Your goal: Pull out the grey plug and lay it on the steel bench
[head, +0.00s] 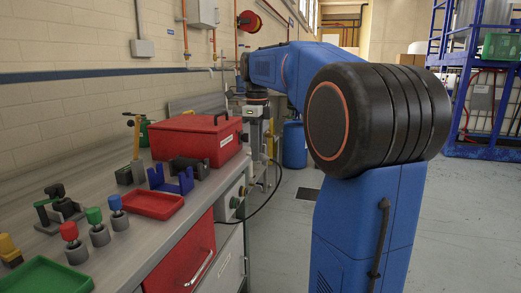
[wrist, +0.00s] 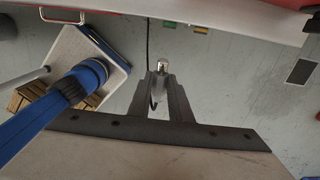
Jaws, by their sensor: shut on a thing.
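In the wrist view my gripper (wrist: 163,80) is shut on the grey plug (wrist: 162,67). The plug's bright metal end shows between the fingertips, with floor behind it. A black cable (wrist: 149,45) runs beside it and curves near the fingers. In the head view my gripper (head: 262,150) points down beside the front edge of the steel bench (head: 125,250), near the red toolbox. The plug is too small to make out in that view. The black cable (head: 270,195) loops there towards the bench front.
On the bench are the red toolbox (head: 197,137), a red tray (head: 150,204), a blue bracket (head: 170,181), a green tray (head: 45,278) and several knobbed pegs and clamps. A blue barrel (head: 295,145) stands on the floor beyond.

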